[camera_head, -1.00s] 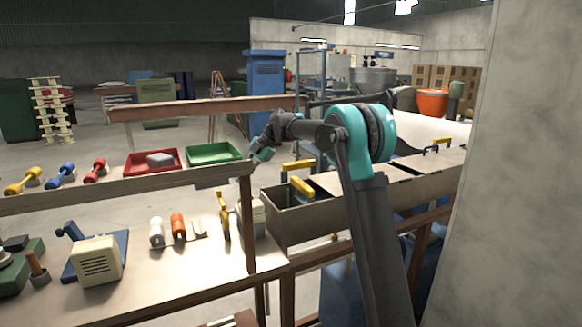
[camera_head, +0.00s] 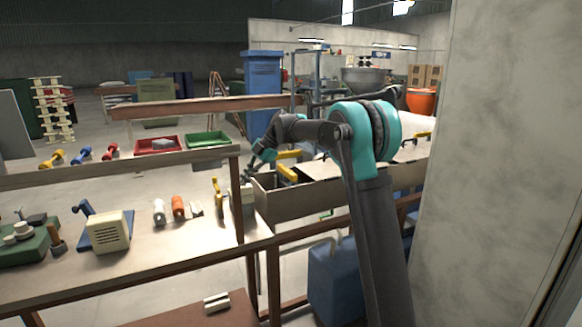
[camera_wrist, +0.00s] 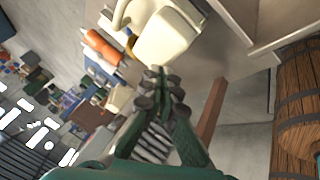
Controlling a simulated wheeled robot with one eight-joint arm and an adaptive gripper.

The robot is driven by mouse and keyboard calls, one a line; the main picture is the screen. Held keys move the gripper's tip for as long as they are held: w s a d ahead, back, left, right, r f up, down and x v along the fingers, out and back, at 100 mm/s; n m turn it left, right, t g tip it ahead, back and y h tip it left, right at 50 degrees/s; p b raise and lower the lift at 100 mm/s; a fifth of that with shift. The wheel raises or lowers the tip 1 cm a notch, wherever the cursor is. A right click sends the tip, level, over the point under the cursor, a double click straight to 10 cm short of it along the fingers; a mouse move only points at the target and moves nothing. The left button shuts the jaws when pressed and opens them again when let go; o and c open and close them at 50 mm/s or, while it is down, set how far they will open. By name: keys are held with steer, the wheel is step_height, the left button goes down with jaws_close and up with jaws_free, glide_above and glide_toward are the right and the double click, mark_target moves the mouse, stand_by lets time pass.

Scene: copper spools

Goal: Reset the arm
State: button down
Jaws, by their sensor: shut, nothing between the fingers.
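My arm stands at the middle right in the head view, teal and dark grey, bent over toward the left. My gripper (camera_head: 247,172) hangs at its end, angled downward, above the right end of the workbench (camera_head: 180,248). In the wrist view the fingers of my gripper (camera_wrist: 160,85) are together, with nothing between them. A cream rounded object (camera_wrist: 166,38) lies beyond the fingertips, and an orange cylinder (camera_wrist: 102,46) is to its left. I cannot tell how far the fingertips are from the cream object.
A cream box (camera_head: 108,232), an orange spool (camera_head: 178,206) and a yellow-handled tool (camera_head: 217,195) stand on the bench. An open grey bin (camera_head: 300,206) is right of my gripper. A concrete wall (camera_head: 500,150) is close on the right. A wooden barrel (camera_wrist: 297,95) shows in the wrist view.

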steer(key=s+d+f+m+t+h, duration=0.1)
steer(key=s+d+f+m+h, duration=0.1)
steer(key=s+d+f+m, duration=0.45)
steer(key=s+d+f+m+t+h, duration=0.1)
steer(key=s+d+f+m+t, duration=0.15)
steer(key=s+d+m, duration=0.75)
steer(key=s+d+f+m+t+h, duration=0.1)
steer(key=s+d+f+m+h, duration=0.1)
steer(key=s+d+f+m, duration=0.65)
steer(key=s+d+f+m+h, duration=0.2)
steer(key=s+d+f+m, duration=0.1)
steer(key=s+d, duration=0.7)
steer(key=shift+s+d+f+t, duration=0.3)
steer(key=shift+s+f+t, duration=0.25)
steer(key=shift+s, duration=0.65)
steer(key=shift+f, duration=0.1)
